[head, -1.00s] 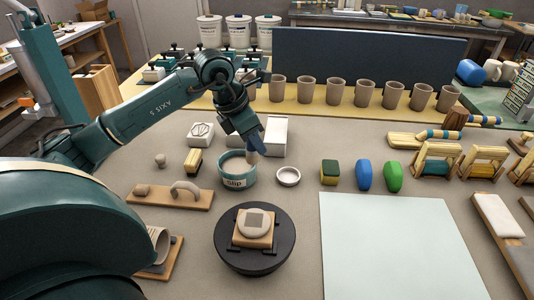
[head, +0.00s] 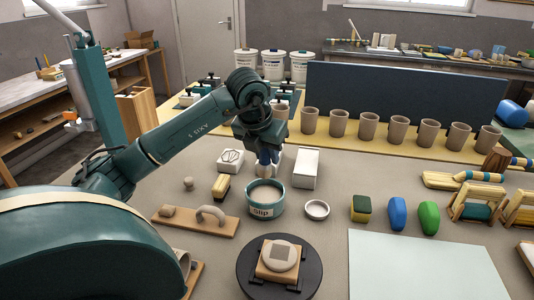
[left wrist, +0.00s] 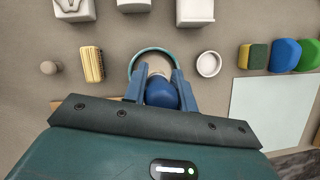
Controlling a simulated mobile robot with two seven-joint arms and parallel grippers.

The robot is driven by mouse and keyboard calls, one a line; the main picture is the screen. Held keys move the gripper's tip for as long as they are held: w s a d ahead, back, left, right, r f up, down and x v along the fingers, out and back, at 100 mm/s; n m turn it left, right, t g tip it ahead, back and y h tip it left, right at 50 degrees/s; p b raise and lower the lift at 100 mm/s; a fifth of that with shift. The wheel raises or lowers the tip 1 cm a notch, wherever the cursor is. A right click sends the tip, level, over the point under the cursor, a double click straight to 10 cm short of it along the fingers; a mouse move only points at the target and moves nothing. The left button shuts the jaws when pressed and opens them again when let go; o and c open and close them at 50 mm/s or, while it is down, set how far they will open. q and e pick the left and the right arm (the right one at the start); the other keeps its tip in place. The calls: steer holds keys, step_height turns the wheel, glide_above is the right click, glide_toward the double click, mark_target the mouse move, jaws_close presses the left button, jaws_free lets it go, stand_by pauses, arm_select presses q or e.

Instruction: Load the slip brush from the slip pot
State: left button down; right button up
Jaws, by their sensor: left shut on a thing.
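The slip pot (head: 276,208) is a teal tub labelled "slip", open at the top, with pale slip inside. It stands on the table behind the dark turntable. My left gripper (head: 267,158) is above the pot's far side, pointing down. It is shut on the slip brush, whose blue and pale body (left wrist: 161,93) shows between the fingers in the left wrist view. The pot's rim (left wrist: 134,62) shows beyond the fingers there. The brush's lower end is hard to make out, and I cannot tell whether it touches the slip. My right gripper is not in view.
A small white dish (head: 317,209) stands right of the pot, a wooden brush (head: 221,188) left. A white block (head: 306,170) stands behind. In front, the turntable (head: 250,285) holds a tile. Several cups line the back; a pale board (head: 425,265) lies front right.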

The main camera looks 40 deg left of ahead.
mark_target(266, 175)
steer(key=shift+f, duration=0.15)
